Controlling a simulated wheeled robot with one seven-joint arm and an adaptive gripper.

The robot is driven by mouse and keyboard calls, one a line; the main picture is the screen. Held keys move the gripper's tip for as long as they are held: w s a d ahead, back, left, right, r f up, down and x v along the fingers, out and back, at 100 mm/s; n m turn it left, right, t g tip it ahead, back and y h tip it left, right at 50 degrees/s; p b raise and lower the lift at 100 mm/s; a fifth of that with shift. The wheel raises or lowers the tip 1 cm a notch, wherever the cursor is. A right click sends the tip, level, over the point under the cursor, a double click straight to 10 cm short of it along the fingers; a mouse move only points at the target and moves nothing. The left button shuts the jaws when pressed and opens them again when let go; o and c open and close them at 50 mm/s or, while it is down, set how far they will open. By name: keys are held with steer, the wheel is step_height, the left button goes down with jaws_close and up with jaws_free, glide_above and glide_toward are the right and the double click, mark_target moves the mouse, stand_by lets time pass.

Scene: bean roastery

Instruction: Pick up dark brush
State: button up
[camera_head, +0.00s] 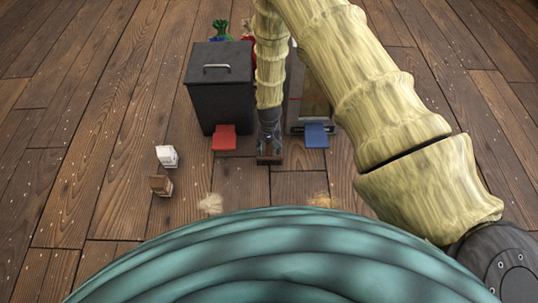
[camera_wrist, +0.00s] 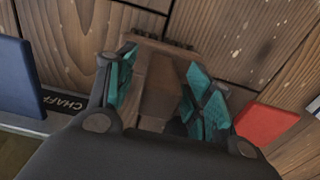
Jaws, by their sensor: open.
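A dark brown brush (camera_head: 270,160) is on the wooden floor between the two bins' pedals. In the wrist view the brush (camera_wrist: 160,85) lies between my fingers, with a dark bristled edge showing at its far end. My gripper (camera_head: 268,146) points down at the brush in the head view. In the wrist view my gripper (camera_wrist: 158,95) is open, with its teal-padded fingers on either side of the brush. I cannot tell whether the pads touch it. The near end of the brush is hidden by my gripper's body.
A dark bin (camera_head: 221,92) with a red pedal (camera_head: 224,137) stands left of my arm. Another bin, with a blue pedal (camera_head: 316,135), stands right. A white item (camera_head: 167,156) and a brown item (camera_head: 160,185) sit at left. Pale tufts (camera_head: 211,203) lie nearer. The left floor is mostly clear.

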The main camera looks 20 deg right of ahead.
steer(key=shift+f, duration=0.45)
steer(key=shift+r, duration=0.1)
steer(key=c, duration=1.1)
jaws_close()
steer(key=shift+r, duration=0.1)
steer(key=shift+r+p, duration=0.3)
steer(key=shift+p, duration=0.05)
step_height(320, 180, up, 3)
steer(key=shift+r+p, duration=0.2)
steer(key=shift+p, duration=0.9)
steer(key=s+a+p, duration=0.2)
steer(key=s, duration=0.5)
steer(key=s+a+p, duration=0.2)
steer(key=s+p, duration=0.1)
steer(key=s, duration=0.5)
steer(key=shift+s+a+r, duration=0.25)
steer(key=shift+r, duration=0.15)
